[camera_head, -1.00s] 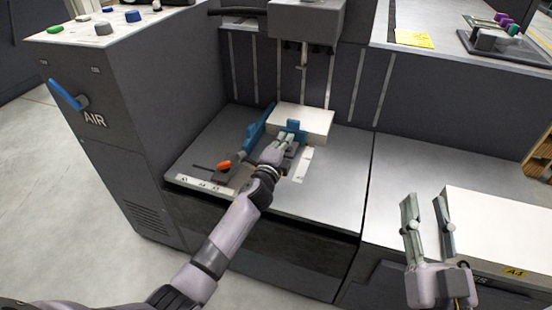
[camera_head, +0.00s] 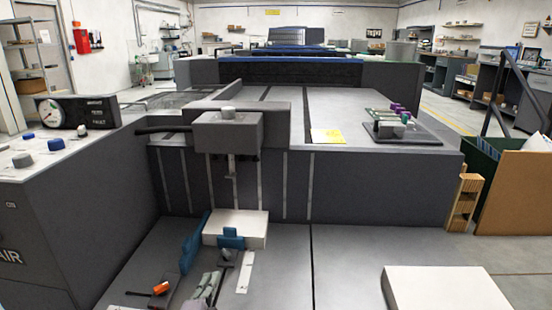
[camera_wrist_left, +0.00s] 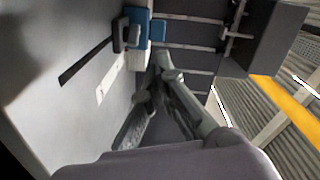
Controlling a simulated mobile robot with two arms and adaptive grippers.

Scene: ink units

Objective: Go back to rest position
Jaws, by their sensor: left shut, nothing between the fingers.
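My left gripper (camera_head: 212,282) is low in the head view, over the metal bed of the machine. Its fingers are shut and empty. It is in front of the blue stop (camera_head: 231,238) at the white paper stack (camera_head: 237,226), and apart from it as far as I can tell. In the left wrist view the gripper's grey fingers (camera_wrist_left: 160,70) point toward the blue stop (camera_wrist_left: 138,27). My right gripper is outside the head view.
A blue side guide (camera_head: 192,243) runs beside the stack, with an orange-knobbed lever (camera_head: 160,288) nearby. The feeder head (camera_head: 228,131) overhangs the bed. A control cabinet (camera_head: 50,225) stands at left. A second white stack (camera_head: 440,290) is at lower right.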

